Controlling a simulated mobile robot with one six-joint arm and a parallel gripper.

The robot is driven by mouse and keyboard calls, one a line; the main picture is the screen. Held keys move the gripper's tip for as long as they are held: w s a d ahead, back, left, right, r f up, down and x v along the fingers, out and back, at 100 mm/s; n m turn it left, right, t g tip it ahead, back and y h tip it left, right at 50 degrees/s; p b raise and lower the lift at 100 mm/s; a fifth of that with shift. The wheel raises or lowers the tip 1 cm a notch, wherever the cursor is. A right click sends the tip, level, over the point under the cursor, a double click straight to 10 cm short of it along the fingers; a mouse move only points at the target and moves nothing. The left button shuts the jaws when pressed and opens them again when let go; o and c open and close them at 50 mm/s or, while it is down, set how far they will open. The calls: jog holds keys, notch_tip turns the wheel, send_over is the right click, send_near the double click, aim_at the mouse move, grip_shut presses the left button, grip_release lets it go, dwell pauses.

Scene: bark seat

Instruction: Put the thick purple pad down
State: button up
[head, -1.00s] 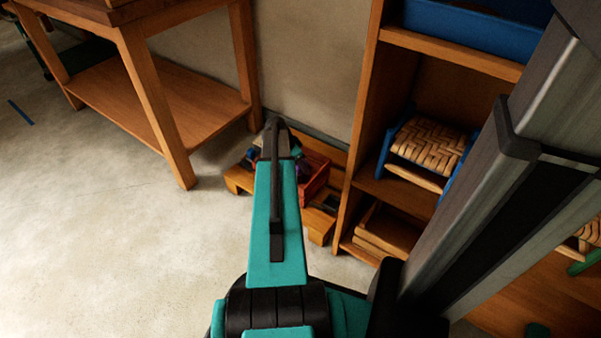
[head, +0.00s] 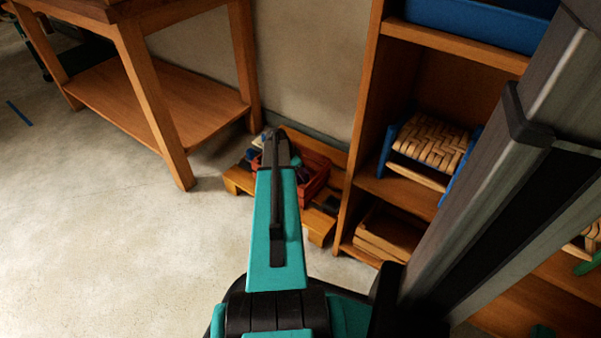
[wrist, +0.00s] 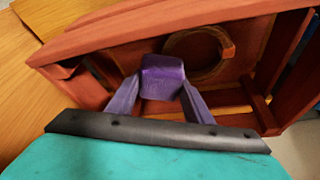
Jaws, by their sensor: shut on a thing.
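The thick purple pad (wrist: 162,78) is between the fingertips of my gripper (wrist: 160,92), seen in the wrist view. My gripper is shut on it. Behind the pad in that view is the inside of a red-brown wooden crate (wrist: 150,29); I cannot tell whether the pad touches the crate. In the head view my arm hides the pad, and the gripper's fingers cannot be made out. The crate (head: 318,180) shows there to the right of the arm's end.
A tan ring (wrist: 222,60) lies in the crate. The crate stands on a low wooden pallet (head: 318,224) by the wall. A wooden shelf unit (head: 361,140) rises close on the right, and a wooden table (head: 150,95) stands left. The floor in front is clear.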

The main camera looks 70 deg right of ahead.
jog(key=shift+f, duration=0.35)
jog(key=o, duration=1.1)
jog(key=shift+a+r+p, duration=0.15)
jog(key=shift+r+p, duration=0.15)
jog(key=shift+r, duration=0.5)
jog(key=p+v, duration=0.4)
jog(key=v, duration=0.7)
jog(key=shift+w, duration=0.2)
